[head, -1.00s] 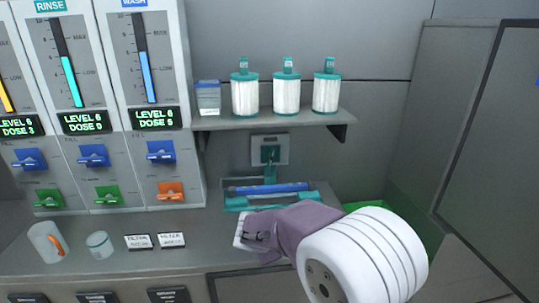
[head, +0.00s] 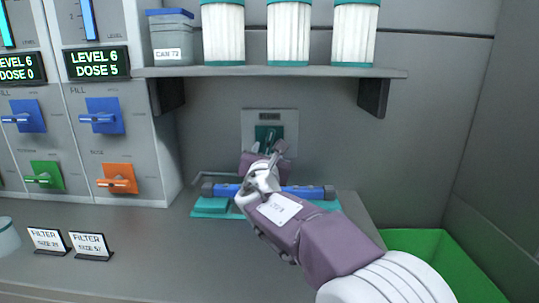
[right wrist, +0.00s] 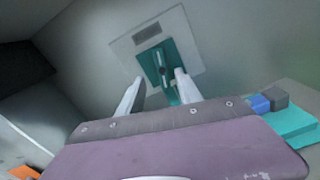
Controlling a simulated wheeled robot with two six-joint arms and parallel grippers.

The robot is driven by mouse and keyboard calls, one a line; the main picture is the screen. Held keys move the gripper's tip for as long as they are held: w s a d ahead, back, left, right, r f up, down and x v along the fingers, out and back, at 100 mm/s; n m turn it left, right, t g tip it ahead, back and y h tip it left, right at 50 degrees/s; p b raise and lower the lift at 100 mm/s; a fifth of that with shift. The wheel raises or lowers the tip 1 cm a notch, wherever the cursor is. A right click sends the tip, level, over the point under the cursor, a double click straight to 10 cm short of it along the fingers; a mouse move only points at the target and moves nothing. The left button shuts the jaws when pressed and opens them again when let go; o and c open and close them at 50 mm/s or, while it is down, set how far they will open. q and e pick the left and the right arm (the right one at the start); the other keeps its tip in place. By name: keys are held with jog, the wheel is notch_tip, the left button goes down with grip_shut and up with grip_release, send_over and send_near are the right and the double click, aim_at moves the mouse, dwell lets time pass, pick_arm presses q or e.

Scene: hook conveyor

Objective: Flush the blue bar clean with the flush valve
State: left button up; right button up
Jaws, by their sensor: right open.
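The blue bar (head: 308,191) lies on a teal tray (head: 209,207) at the back of the counter, below the shelf. My right arm hides its middle. The flush valve (head: 269,133) is a teal lever on a grey wall plate above the bar. In the right wrist view the valve lever (right wrist: 168,84) points toward me between my fingers. My right gripper (head: 268,155) is open in front of the valve, its fingers (right wrist: 158,88) to either side of the lever. The bar's end (right wrist: 259,104) shows at the right of that view. My left gripper is not in view.
A shelf (head: 270,72) with several white filters and a blue-lidded can (head: 171,38) is above the valve. Dispensers with blue, green and orange (head: 117,179) handles stand left. A green bin (head: 433,255) is at lower right. Two filter signs (head: 90,245) stand on the counter.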

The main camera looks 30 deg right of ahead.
aim_at(269, 142)
jog(key=x, duration=0.9)
jog(key=shift+w+d, duration=0.1)
jog(key=shift+d, duration=0.15)
jog(key=shift+f, duration=0.1)
jog(key=shift+c, duration=0.3)
grip_shut()
